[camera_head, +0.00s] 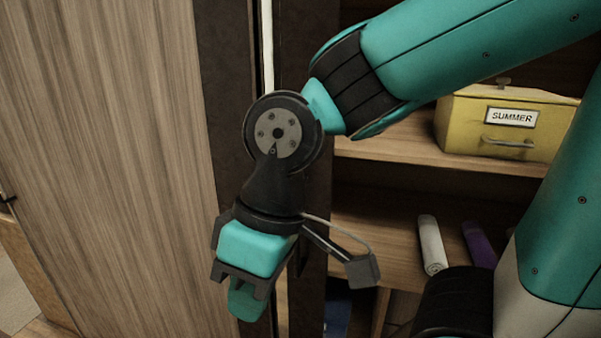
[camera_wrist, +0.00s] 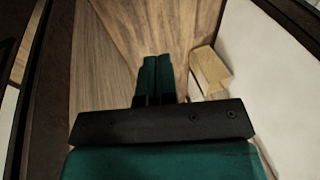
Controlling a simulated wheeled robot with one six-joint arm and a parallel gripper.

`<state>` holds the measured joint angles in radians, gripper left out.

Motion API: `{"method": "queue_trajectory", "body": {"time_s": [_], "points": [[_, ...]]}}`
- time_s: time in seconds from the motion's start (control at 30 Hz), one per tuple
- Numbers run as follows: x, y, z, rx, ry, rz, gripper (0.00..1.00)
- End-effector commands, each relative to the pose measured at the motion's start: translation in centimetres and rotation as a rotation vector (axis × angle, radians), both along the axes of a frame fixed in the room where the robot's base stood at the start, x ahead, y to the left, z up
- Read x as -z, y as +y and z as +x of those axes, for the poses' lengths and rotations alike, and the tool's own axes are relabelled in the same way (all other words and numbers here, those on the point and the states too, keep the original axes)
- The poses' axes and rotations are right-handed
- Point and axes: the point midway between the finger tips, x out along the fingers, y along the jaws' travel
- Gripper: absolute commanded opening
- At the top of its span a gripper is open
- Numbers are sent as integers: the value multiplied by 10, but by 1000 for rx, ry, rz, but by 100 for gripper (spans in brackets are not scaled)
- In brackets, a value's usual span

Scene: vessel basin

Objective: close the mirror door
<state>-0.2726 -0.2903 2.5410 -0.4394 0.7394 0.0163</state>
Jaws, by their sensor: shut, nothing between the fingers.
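A tall wood-grain panel (camera_head: 110,150) with a dark edge fills the left of the head view. It appears to be the mirror door, but I cannot clearly make out a mirror face. A narrow pale strip (camera_head: 267,45) runs upright beside the dark edge. My gripper (camera_head: 247,303) points down in front of the panel's right edge and hides part of it. In the wrist view its two teal fingers (camera_wrist: 157,68) are together and empty, with wood-grain surfaces beyond them. I cannot tell whether the fingers touch the panel.
Open shelves stand at the right, partly behind my arm. A yellow box (camera_head: 470,133) labelled SUMMER sits on the upper shelf. A white roll (camera_head: 432,245) and a purple roll (camera_head: 478,243) lie on the lower shelf. A small wooden block (camera_wrist: 208,70) shows in the wrist view.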

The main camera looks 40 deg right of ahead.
Motion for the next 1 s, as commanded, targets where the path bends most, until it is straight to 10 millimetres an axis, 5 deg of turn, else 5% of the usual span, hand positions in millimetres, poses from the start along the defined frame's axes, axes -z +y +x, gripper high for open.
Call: {"method": "queue_trajectory", "body": {"time_s": [0.17, 0.3, 0.43, 0.7, 1.0], "points": [[-19, -25, 65, 265, 34, -215, 0], [-39, -56, 130, 648, 28, -462, 0], [-58, -72, 170, 1003, -25, -649, 0], [-78, -75, 195, 1458, -149, -822, 0], [-55, -92, 192, 1511, -165, -842, 0]]}}
